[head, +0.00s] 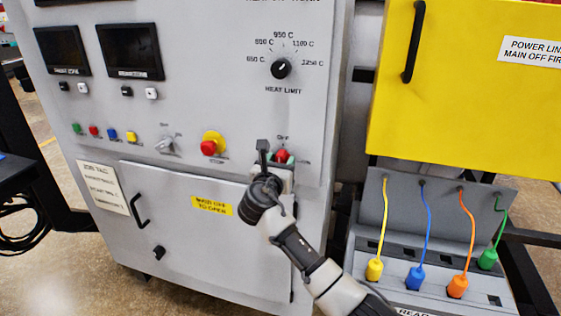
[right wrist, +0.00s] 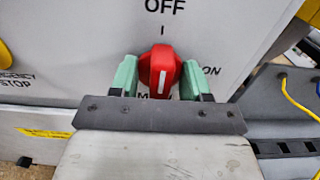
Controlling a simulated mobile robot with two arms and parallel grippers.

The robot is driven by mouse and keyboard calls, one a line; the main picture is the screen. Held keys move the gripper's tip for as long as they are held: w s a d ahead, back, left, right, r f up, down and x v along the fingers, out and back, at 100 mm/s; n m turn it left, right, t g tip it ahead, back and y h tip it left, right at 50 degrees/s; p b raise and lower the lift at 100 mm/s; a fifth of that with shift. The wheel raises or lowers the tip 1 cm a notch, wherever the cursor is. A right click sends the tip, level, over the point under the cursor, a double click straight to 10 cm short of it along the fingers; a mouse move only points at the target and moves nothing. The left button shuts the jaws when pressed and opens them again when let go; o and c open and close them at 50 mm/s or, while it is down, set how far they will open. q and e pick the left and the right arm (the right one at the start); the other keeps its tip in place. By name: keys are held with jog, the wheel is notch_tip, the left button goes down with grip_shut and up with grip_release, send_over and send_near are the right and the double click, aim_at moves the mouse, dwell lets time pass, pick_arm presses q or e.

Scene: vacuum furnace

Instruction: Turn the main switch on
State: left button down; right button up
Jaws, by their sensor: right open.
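The main switch is a red rotary knob (head: 282,155) on the lower right of the grey cabinet front. It also shows in the right wrist view (right wrist: 160,66), with OFF printed above it and ON to its right. The white mark on the knob is upright, in line with OFF. My right gripper (right wrist: 161,80) is open, with one green finger on each side of the knob. A small gap shows by the right finger; whether the left finger touches is unclear. In the head view my right gripper (head: 278,163) partly covers the switch. My left gripper is not in view.
A red emergency stop on a yellow base (head: 211,144) sits left of the switch. The heat limit knob (head: 281,68) is above. Below is a cabinet door with a black handle (head: 140,209). A yellow box (head: 460,90) and plugged coloured cables (head: 428,225) stand to the right.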

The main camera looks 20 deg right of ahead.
grip_shut()
dwell(0.3)
jog(key=shift+m, duration=0.3)
jog(key=m+b, duration=0.1)
jog(key=m, duration=0.2)
jog(key=shift+d+f+m, duration=0.1)
jog(key=shift+m, duration=0.2)
jog(key=m+b, duration=0.1)
jog(key=m, duration=0.1)
jog(key=m+b, duration=0.1)
jog(key=m, duration=0.1)
jog(key=shift+s+d+f+m, duration=0.1)
jog(key=shift+f+m, duration=0.05)
jog(key=shift+m, duration=0.15)
jog(key=m+b, duration=0.2)
jog(key=m, duration=0.2)
jog(key=shift+f+b, duration=0.15)
jog(key=shift+b, duration=0.2)
jog(key=shift+m+b, duration=1.5)
jog(key=shift+m, duration=1)
